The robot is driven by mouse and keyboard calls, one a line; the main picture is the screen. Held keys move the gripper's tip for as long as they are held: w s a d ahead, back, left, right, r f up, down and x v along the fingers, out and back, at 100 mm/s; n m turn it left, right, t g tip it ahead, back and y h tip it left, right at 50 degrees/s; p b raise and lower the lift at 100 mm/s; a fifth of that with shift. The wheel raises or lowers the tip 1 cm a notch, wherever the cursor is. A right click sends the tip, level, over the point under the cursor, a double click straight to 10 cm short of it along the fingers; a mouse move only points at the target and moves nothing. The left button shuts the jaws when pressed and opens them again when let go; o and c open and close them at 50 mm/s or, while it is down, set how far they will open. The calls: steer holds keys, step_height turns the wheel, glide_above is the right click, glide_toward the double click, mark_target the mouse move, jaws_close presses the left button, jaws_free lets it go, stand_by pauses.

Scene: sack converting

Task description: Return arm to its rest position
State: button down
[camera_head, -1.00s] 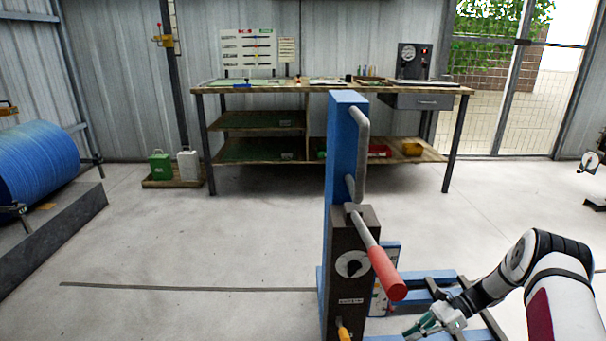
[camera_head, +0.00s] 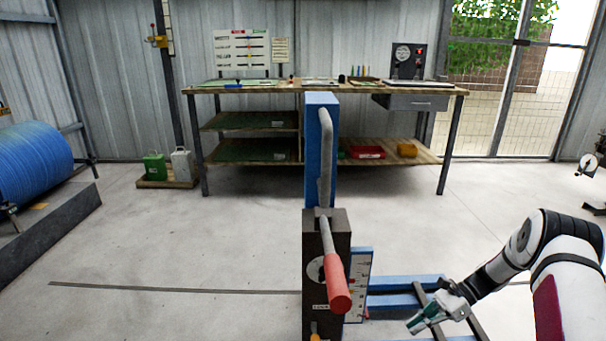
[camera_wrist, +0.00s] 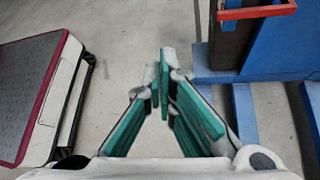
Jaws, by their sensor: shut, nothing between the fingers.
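My gripper (camera_head: 412,326) is at the lower right of the head view, to the right of the blue machine post, over its blue base frame (camera_head: 405,282). In the wrist view my gripper (camera_wrist: 160,62) points away with its green-padded fingers together at the tips and nothing between them. My arm reaches in from the right edge, bent at the elbow. The blue post (camera_head: 321,150) stands upright with a grey handle and a dark box. A lever with a red grip (camera_head: 337,285) hangs from the box. My gripper is apart from the lever.
A workbench (camera_head: 330,88) stands along the back wall. A blue roll (camera_head: 35,165) lies at the left. Green and white cans (camera_head: 155,166) stand on a pallet near the wall. The floor (camera_head: 200,240) left of the post is clear. A red bar (camera_wrist: 258,12) shows in the wrist view.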

steer(key=s+a+r+n+g+h, duration=0.1)
steer(key=a+r+n+h, duration=0.1)
steer(key=r, duration=0.7)
steer(key=a+r+n+h, duration=0.1)
steer(key=a+r+n, duration=0.15)
steer(key=r, duration=0.65)
steer(key=s+a+r+n+h, duration=0.25)
steer(key=s+r, duration=0.25)
steer(key=r, duration=0.3)
steer(key=s+a+r+n+h, duration=0.1)
steer(key=s+a+r+n, duration=0.15)
steer(key=s+r, duration=0.4)
steer(key=s+a+r+n+t+h, duration=0.1)
steer(key=s+r+n, duration=0.15)
steer(key=s, duration=0.35)
steer(key=s+a+r+n+h, duration=0.2)
steer(key=s+r, duration=0.2)
steer(key=s, duration=0.2)
steer(key=s+f+n+t+h, duration=0.2)
steer(key=s+n+t, duration=0.15)
steer(key=s, duration=1.05)
step_height(320, 180, up, 34)
steer(key=d+n+t+p, duration=0.1)
steer(key=t+p, duration=0.2)
steer(key=p, duration=2.9)
steer(key=shift+d, duration=0.25)
steer(key=shift+s+f, duration=0.1)
